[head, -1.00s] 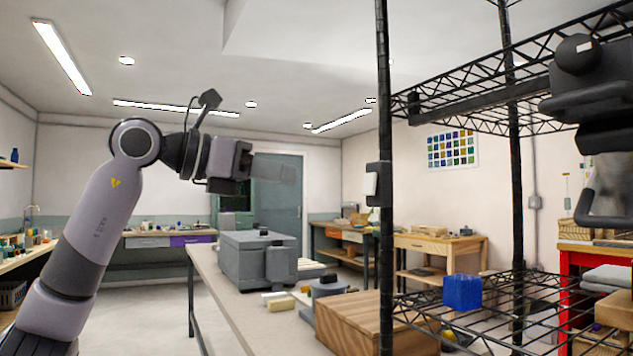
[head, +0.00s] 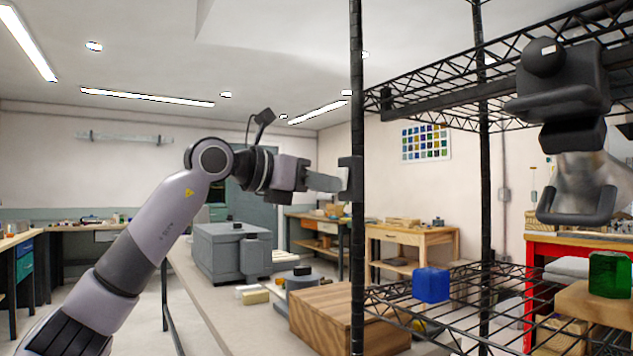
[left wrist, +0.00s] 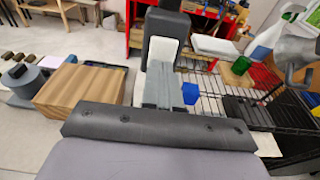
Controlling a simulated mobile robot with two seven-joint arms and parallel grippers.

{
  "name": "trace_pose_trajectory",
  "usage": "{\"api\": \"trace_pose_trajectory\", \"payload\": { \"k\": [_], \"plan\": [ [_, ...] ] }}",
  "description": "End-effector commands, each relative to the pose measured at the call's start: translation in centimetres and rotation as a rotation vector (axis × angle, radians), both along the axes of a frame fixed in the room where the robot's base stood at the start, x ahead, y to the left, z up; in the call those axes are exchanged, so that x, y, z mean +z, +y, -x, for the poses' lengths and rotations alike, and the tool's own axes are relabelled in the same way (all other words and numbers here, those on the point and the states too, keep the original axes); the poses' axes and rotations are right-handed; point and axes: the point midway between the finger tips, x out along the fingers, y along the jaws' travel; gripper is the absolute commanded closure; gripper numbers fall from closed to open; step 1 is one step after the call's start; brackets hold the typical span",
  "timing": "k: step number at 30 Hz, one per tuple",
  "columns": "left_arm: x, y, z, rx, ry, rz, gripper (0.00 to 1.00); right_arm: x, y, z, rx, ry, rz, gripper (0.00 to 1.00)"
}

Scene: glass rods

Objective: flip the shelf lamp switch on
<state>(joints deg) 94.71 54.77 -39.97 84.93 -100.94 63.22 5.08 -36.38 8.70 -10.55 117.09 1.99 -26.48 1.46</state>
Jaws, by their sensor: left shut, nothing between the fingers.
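The switch (head: 350,178) is a dark box on the black front post of the wire shelf. In the left wrist view the switch (left wrist: 164,48) shows a pale rocker face at top centre. My left gripper (head: 335,183) is shut and empty, its grey fingers pointing right at the switch. In the left wrist view the shut fingers (left wrist: 162,88) overlap the lower end of the pale face; I cannot tell whether they touch it. The rocker's position is not clear. A dark fixture with a round knob and loop handle (head: 575,205) hangs at the shelf's upper right; I cannot tell whether it is the lamp.
A blue cube (head: 431,285) stands on the lower wire shelf (head: 470,315). A green glass block (head: 609,275) is at the far right. A wooden box (head: 330,315) and a grey case (head: 228,250) stand on the bench left of the post. The air left of the post is open.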

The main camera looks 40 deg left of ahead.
Motion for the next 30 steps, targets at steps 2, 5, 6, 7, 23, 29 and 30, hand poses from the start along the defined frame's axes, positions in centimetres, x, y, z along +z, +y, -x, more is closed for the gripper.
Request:
{"api": "trace_pose_trajectory", "payload": {
  "k": [2,5,6,7,23,29,30],
  "plan": [
    [0.0,0.0,0.0,0.000,0.000,0.000,1.00,0.0,0.0,0.0,0.000,0.001,0.000,0.57],
    [0.0,0.0,0.0,0.000,0.000,0.000,1.00,-0.1,0.0,0.0,0.000,0.001,0.000,0.57],
    [-0.1,0.0,0.0,0.000,-0.004,0.002,1.00,-0.2,0.0,0.0,0.000,0.001,0.000,0.57],
    [-0.3,0.0,-0.1,-0.001,-0.009,0.005,1.00,-0.4,0.0,0.0,0.000,0.001,0.000,0.57],
    [-1.0,-0.5,-1.3,0.001,-0.226,0.095,1.00,-4.2,0.0,0.2,0.000,0.007,0.002,0.57],
    [-1.1,-0.5,-1.3,0.000,-0.223,0.094,1.00,-4.1,0.0,0.1,0.000,0.005,0.001,0.57],
    [-1.1,-0.5,-1.3,0.000,-0.223,0.094,1.00,-4.1,0.0,0.1,0.000,0.005,0.001,0.57]
  ]
}}
